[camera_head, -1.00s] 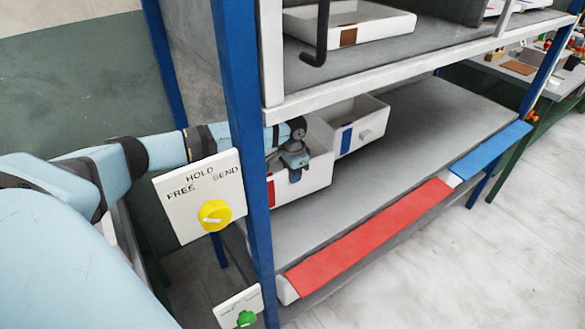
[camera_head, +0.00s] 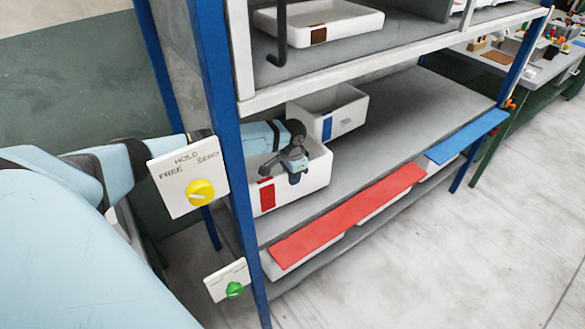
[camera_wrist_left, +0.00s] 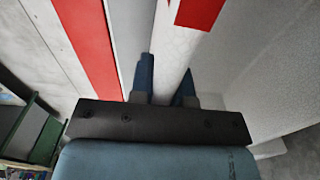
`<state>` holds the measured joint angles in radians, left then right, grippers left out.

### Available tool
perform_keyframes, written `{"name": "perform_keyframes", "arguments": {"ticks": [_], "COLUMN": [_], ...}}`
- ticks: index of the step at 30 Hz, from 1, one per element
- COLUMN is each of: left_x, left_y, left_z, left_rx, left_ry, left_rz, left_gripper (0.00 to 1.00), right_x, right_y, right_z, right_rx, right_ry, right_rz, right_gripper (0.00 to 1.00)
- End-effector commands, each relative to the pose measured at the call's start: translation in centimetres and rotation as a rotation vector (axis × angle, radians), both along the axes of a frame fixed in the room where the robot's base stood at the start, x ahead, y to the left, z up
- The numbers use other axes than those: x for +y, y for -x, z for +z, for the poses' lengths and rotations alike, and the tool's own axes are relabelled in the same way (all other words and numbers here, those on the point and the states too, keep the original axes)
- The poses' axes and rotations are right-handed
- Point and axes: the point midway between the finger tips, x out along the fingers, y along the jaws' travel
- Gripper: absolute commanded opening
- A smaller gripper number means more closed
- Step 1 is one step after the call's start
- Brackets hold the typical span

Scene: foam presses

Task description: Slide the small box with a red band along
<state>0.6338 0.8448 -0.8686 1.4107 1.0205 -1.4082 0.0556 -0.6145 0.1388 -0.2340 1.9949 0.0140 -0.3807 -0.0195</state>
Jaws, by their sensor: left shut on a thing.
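The small white box with a red band (camera_head: 318,177) stands on the lower shelf, just right of the blue post. It is open-topped, and its red band (camera_head: 267,194) is on the front wall. My left gripper (camera_head: 294,174) is shut on its front wall, to the right of the band. In the left wrist view the fingers (camera_wrist_left: 165,80) straddle the white wall, with the red band (camera_wrist_left: 200,10) close above them. The far part of the box's inside is hidden by my arm. My right gripper is not in view.
A white box with a blue band (camera_head: 350,108) stands behind it. The lower shelf (camera_head: 400,135) is clear to the right. A red strip (camera_head: 350,212) and a blue strip (camera_head: 467,137) mark its front edge. A yellow knob panel (camera_head: 185,165) hangs by the blue post (camera_head: 222,130).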

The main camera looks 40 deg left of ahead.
Motion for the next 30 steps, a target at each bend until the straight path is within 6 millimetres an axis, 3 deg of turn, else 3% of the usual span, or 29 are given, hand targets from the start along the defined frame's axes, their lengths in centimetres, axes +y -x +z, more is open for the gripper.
{"name": "perform_keyframes", "arguments": {"ticks": [10, 11, 14, 23, 30], "left_x": [0.0, 0.0, 0.0, 0.0, 0.0], "left_y": [0.0, 0.0, 0.0, 0.0, 0.0], "left_z": [0.0, 0.0, 0.0, 0.1, 3.3], "left_rx": [0.0, 0.0, 0.0, 0.0, -0.003], "left_ry": [0.0, 0.0, 0.0, 0.0, 0.0], "left_rz": [0.001, 0.001, 0.001, 0.001, 0.001], "left_gripper": [0.0, 0.24, 0.46, 0.46, 0.46], "right_x": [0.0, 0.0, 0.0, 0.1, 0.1], "right_y": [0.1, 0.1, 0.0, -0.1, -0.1], "right_z": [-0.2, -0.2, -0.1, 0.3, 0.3], "right_rx": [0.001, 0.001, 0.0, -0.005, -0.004], "right_ry": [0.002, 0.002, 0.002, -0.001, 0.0], "right_rz": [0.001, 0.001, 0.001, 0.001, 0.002], "right_gripper": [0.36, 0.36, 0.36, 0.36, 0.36]}}
